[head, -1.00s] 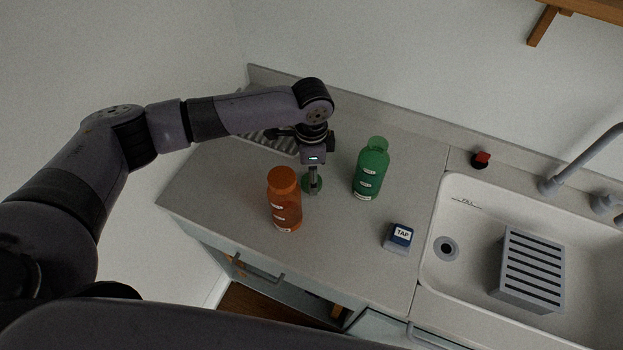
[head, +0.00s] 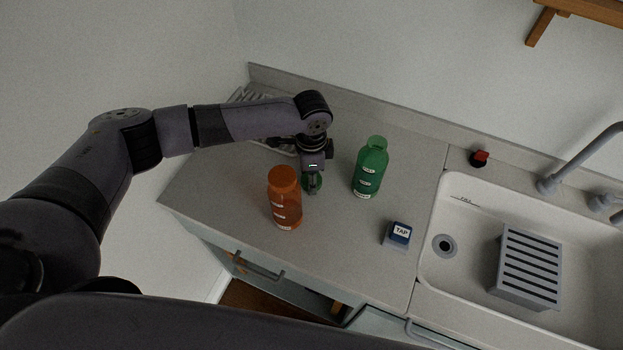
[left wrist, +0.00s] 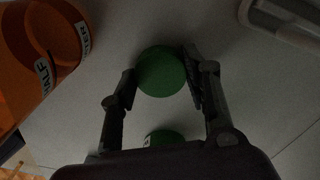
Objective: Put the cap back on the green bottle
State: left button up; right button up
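The green bottle (head: 370,168) stands upright on the counter, right of my left gripper (head: 312,188) in the head view. A round green cap (left wrist: 161,71) is between the two fingers of my left gripper (left wrist: 160,68) in the left wrist view. The fingers are open around it, close to its sides; I cannot tell whether they touch it. In the head view the cap (head: 306,181) is partly hidden behind a finger, low at the counter. A green top, apparently the bottle's (left wrist: 163,137), shows at the wrist view's lower edge. My right gripper is not in view.
An orange bottle (head: 284,200) stands close by, lower left of my left gripper. A blue block marked TAP (head: 400,234) lies near the sink (head: 473,216). A grey rack (head: 243,96) is behind my arm. The counter front is clear.

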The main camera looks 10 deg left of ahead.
pick_arm(q)
jog(key=shift+c, duration=1.1)
notch_tip(320, 180, up, 20)
jog(key=b, duration=0.3)
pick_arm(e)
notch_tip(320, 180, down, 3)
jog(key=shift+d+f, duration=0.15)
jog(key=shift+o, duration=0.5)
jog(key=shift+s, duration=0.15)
